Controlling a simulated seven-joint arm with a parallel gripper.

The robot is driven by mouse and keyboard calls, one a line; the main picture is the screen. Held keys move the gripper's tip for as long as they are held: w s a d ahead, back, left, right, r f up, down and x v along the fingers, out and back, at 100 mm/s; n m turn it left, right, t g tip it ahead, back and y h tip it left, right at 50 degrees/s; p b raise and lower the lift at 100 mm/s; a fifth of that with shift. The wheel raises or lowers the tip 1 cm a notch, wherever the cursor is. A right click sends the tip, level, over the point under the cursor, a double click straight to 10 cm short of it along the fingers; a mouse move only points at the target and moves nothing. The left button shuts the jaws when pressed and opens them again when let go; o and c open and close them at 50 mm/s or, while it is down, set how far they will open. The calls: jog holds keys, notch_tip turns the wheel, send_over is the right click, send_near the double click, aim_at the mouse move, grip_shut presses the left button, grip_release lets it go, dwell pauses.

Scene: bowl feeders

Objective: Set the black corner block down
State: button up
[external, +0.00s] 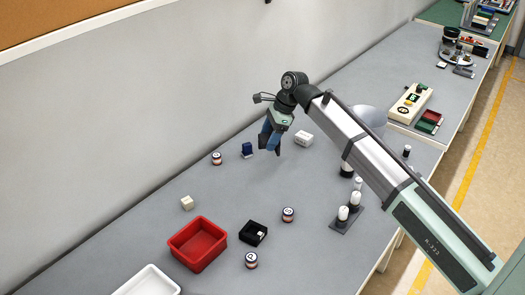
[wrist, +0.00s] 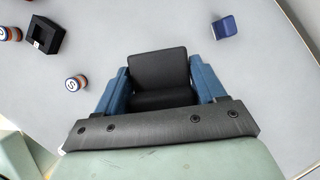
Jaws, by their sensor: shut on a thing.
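My gripper (wrist: 160,88) is shut on the black corner block (wrist: 160,70) in the wrist view. The block sits between the two blue fingers and shows two dark faces meeting at an edge. In the external view my gripper (external: 270,142) points down over the grey table, right of the small dark blue block (external: 247,149). The corner block cannot be made out clearly there, and I cannot tell how far it is from the table top.
A white block (external: 303,138) lies right of my gripper. Nearer the front are a black square holder (external: 253,233), several round labelled jars (external: 288,214), a white cube (external: 187,203) and a red bin (external: 198,244). The table between gripper and holder is clear.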

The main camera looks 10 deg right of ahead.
jog(key=shift+w+d+m, duration=0.3)
jog(key=shift+w+d, duration=0.05)
jog(key=shift+w, duration=0.35)
jog(key=shift+w+f+m, duration=0.1)
jog(key=shift+m, duration=0.3)
jog(key=shift+a+f, duration=0.1)
jog(key=shift+f, duration=4.75)
jog(key=shift+f, duration=0.15)
jog(key=o, duration=1)
jog(key=v, duration=1.2)
jog(key=shift+s, duration=0.2)
